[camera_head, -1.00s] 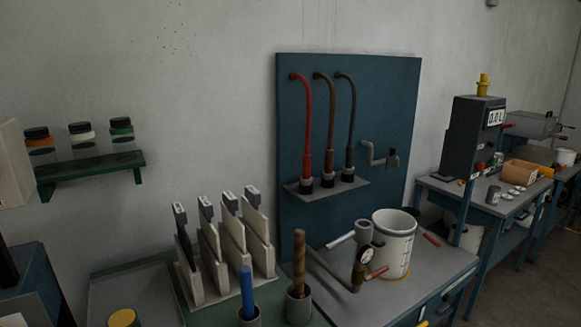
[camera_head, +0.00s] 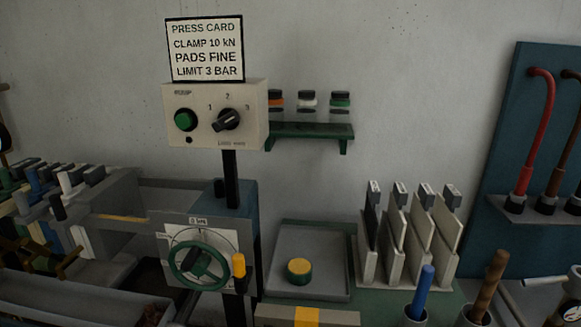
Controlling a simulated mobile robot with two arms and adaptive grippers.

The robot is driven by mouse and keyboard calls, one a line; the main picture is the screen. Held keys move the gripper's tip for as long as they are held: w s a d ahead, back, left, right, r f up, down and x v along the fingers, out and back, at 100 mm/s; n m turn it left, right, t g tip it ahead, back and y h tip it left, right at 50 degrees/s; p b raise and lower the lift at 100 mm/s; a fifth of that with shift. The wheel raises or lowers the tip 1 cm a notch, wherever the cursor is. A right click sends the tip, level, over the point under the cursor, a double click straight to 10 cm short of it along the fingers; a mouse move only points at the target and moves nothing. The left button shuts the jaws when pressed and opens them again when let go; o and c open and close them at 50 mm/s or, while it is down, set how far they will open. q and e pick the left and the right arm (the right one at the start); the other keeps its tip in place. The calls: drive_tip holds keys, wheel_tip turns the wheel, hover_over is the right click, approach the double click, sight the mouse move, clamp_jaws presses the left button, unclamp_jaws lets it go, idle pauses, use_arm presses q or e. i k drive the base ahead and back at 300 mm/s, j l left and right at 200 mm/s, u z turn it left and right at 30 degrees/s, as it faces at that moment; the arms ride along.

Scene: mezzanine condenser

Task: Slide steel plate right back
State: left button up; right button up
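Several upright plates stand side by side in a rack (camera_head: 400,283) right of centre, each with a grey labelled tab on top. The leftmost plate (camera_head: 371,228) looks darker than the cream ones, such as the rightmost plate (camera_head: 445,235). I cannot tell for sure which plate is steel. A shallow grey tray (camera_head: 338,290) lies left of the rack, with a round yellow-topped green piece (camera_head: 299,270) in it. Neither of my grippers is in view.
A control box (camera_head: 215,118) with a green button and knob stands on a black post. Below it is a dial with a green handwheel (camera_head: 198,265). A blue handle (camera_head: 423,290) and a brown handle (camera_head: 490,285) rise before the rack. A blue hose board (camera_head: 505,150) is at right.

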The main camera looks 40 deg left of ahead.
sight(119, 194)
drive_tip(key=u, duration=2.6)
